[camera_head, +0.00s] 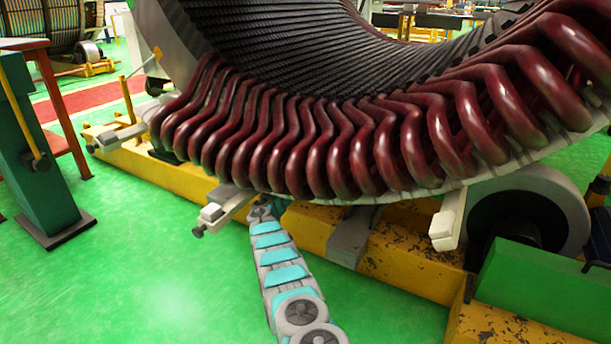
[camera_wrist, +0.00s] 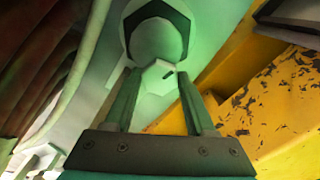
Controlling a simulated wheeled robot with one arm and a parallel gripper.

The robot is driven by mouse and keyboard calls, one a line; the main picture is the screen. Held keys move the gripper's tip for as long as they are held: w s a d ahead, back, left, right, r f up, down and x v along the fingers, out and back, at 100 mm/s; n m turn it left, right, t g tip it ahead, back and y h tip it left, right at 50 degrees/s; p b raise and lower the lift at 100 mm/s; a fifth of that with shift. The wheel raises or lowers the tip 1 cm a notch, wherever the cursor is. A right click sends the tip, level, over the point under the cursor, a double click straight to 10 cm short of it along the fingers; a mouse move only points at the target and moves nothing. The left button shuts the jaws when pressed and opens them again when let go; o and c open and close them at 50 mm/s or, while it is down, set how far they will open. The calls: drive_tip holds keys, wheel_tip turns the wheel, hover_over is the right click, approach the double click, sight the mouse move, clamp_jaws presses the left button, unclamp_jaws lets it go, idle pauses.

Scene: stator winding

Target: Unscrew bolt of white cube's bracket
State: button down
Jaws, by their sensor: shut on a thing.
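In the wrist view, my gripper (camera_wrist: 159,84) has its two fingers on either side of a pale hexagonal bolt head (camera_wrist: 155,77), shut on it. A round pale part with a dark rim (camera_wrist: 157,38) lies just beyond the bolt. In the head view, my arm reaches up from the bottom to the underside of the stator, where my gripper (camera_head: 262,208) is small and partly hidden. A white cube (camera_head: 211,212) on a grey bracket (camera_head: 232,203) sits just left of it, with a small bolt-like end (camera_head: 198,232) low on its left.
The stator's dark red coils (camera_head: 300,150) hang close above my arm. A yellow beam (camera_head: 390,250) and a grey roller (camera_head: 535,210) stand to the right. A green post (camera_head: 40,150) stands at the left. The green floor (camera_head: 150,270) at the lower left is clear.

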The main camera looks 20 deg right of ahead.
drive_tip(key=shift+a+n, duration=0.1)
drive_tip(key=shift+n, duration=1.1)
drive_tip(key=shift+c, duration=1.2)
unclamp_jaws()
drive_tip(key=p+v, duration=0.1)
drive_tip(key=v, duration=0.6)
drive_tip(key=shift+s+a+p, duration=0.2)
drive_tip(key=shift+a+p, duration=0.1)
drive_tip(key=shift+p, duration=0.05)
